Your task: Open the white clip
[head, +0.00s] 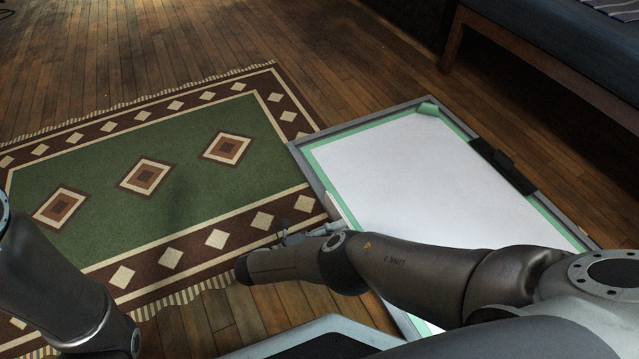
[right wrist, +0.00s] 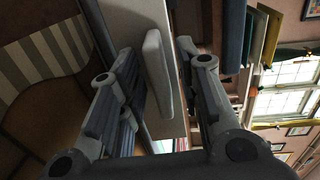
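A board (head: 409,103) with a grey frame, a white sheet and green tape lies over the rug's right edge. A small whitish piece (head: 336,207) at its left edge may be the white clip. My right arm partly covers that area. My right gripper (head: 321,230) is beside this edge, small and partly hidden by my own arm. My left gripper is out of view.
A black clip (head: 503,165) sits on the board's right edge. A green patterned rug (head: 100,170) lies at left on the wooden floor. A blue bench (head: 545,45) with wooden legs stands at upper right.

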